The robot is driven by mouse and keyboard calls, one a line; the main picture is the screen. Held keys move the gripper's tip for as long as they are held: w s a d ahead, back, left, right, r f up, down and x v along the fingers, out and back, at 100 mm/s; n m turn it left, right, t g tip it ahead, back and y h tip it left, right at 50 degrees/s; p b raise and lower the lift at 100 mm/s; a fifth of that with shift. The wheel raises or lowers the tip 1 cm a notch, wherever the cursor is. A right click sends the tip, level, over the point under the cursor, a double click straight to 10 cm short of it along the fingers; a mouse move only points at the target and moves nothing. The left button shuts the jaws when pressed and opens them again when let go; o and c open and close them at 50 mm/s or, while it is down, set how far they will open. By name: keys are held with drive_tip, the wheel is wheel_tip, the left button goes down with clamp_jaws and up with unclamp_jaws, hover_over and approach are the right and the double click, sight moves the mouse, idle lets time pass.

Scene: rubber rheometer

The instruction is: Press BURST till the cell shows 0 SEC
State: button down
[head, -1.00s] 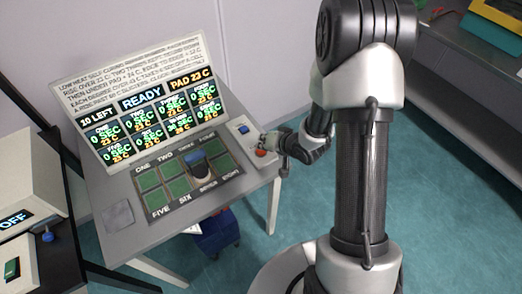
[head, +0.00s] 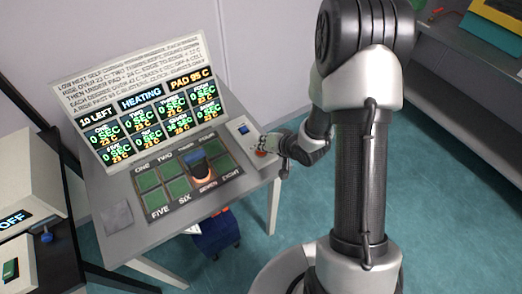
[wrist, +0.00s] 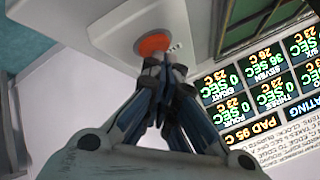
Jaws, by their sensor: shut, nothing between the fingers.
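The red button (head: 261,153) sits on the small panel at the right side of the console; its label is not readable. It also shows in the wrist view (wrist: 153,43). My gripper (wrist: 167,62) is shut and empty, its fingertips at the button's edge and appearing to touch it. The display (head: 150,105) reads 10 LEFT, HEATING and PAD 95 C. The seven cell (wrist: 270,72) shows about 36 SEC and 26 C; the other readable cells show 0 SEC. A dark block (head: 197,163) stands on the green cell grid, glowing orange at its base above SEVEN.
A blue button (head: 242,130) is on the same panel, behind the red one. A grey square (head: 118,215) lies at the console's front left. A machine reading OFF (head: 20,215) stands at the left. A blue bin (head: 216,235) is under the console.

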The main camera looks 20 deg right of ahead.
drive_tip(key=shift+s+f, duration=0.15)
drive_tip(key=shift+f, duration=0.2)
idle(0.3)
drive_tip(key=shift+r, duration=0.1)
drive_tip(key=shift+r+p, duration=0.8)
drive_tip(key=shift+r, duration=0.1)
wheel_tip(320, 180, up, 5)
drive_tip(key=p, duration=0.4)
drive_tip(key=shift+p, duration=0.35)
